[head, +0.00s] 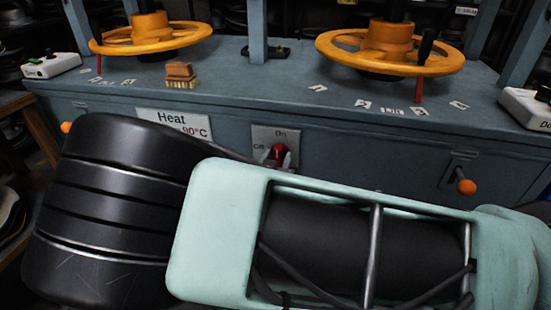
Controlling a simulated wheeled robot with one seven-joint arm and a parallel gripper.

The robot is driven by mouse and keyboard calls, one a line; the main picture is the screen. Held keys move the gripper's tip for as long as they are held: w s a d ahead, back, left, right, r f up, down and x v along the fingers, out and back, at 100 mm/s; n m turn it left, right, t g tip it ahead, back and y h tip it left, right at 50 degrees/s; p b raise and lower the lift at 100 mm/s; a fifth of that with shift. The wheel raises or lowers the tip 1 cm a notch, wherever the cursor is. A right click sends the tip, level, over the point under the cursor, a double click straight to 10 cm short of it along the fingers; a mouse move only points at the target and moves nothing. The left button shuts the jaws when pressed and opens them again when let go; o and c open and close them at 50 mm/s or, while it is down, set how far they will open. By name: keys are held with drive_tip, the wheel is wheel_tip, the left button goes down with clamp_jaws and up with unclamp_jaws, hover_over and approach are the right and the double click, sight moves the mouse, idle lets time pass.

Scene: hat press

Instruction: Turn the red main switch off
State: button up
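The red main switch (279,152) sits on a grey plate (263,133) on the front of the blue-grey press bench. The plate reads "On" above the switch, and a partly covered label shows at its left. Small pale pieces stand close on both sides of the red handle; they look like the fingertips of my gripper (277,159), but I cannot tell whether they touch it. My arm covers the rest of the gripper and the area below the switch. The handle's exact position is hard to read.
A "Heat 90°C" sign (174,123) is left of the switch. Orange knobs (466,187) are on the bench front. Two orange handwheels (152,36) (391,50), a brush (181,76) and white control boxes (52,66) (528,107) are on top. My arm fills the foreground.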

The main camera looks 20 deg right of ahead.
clamp_jaws()
drive_tip(key=n+p, duration=0.3)
drive_tip(key=shift+r+n, duration=0.1)
drive_tip(key=shift+n, duration=0.3)
drive_tip(key=n+p, duration=0.1)
drive_tip(key=n, duration=0.1)
drive_tip(key=n+p, duration=0.2)
drive_tip(key=n, duration=0.1)
drive_tip(key=shift+w+a, duration=0.1)
drive_tip(key=shift+a, duration=0.1)
drive_tip(key=shift+a+f+n+p, duration=0.15)
drive_tip(key=shift+n+p, duration=0.45)
drive_tip(key=shift+n, duration=0.95)
drive_tip(key=shift+d+f+n+p, duration=0.15)
drive_tip(key=shift+n+p, duration=0.4)
drive_tip(key=shift+n, duration=0.95)
drive_tip(key=shift+a+f+n+p, duration=0.15)
drive_tip(key=shift+n+p, duration=0.45)
drive_tip(key=shift+n, duration=0.95)
